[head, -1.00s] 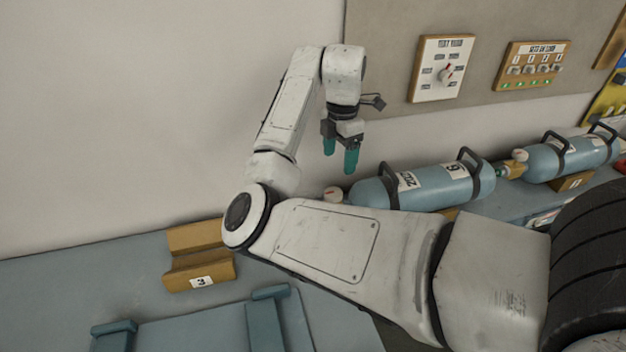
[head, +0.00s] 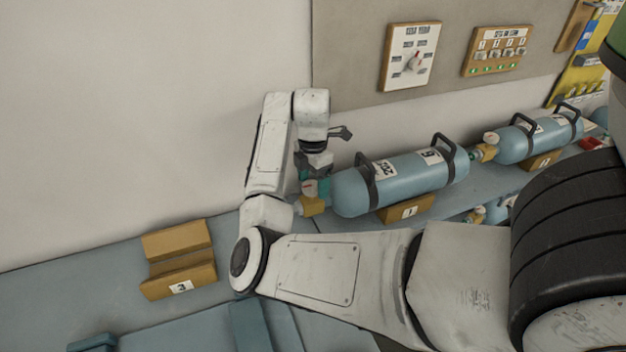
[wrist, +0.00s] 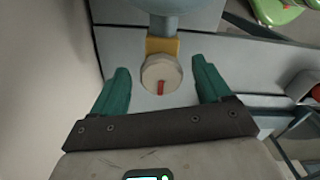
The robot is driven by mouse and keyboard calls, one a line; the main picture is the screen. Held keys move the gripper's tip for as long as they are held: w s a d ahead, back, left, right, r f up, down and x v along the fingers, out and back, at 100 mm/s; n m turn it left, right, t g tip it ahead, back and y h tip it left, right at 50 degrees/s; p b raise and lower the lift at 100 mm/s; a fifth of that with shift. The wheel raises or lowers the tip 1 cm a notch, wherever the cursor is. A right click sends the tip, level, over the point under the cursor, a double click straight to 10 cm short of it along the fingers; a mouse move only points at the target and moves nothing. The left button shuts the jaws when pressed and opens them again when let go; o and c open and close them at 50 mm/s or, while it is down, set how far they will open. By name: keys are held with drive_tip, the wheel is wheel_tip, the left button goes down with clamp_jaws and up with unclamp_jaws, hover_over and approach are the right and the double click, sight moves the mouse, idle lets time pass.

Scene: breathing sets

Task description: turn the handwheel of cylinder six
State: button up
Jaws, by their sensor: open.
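Cylinder six (head: 403,182) is a light blue tank with two black handles, lying on its side in a wooden cradle at the back of the bench. Its label reads 6. Its handwheel (wrist: 161,74) is a pale round knob with a red mark, on a brass-coloured valve block (head: 312,206) at the tank's left end. My gripper (wrist: 161,88) is open, with one teal finger on each side of the handwheel and a visible gap to both. In the head view, my gripper (head: 314,184) is over the valve end and partly hides the handwheel.
An empty wooden cradle (head: 178,262) marked 3 stands on the bench at left. A second blue cylinder (head: 540,138) lies to the right. A dial panel (head: 410,57) and a lamp panel (head: 497,51) hang on the wall behind.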

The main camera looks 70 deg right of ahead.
drive_tip(key=c, duration=1)
drive_tip(key=shift+c, duration=0.2)
drive_tip(key=shift+r+m+p, duration=0.1)
drive_tip(key=shift+m+p, duration=0.2)
drive_tip(key=shift+p, duration=0.05)
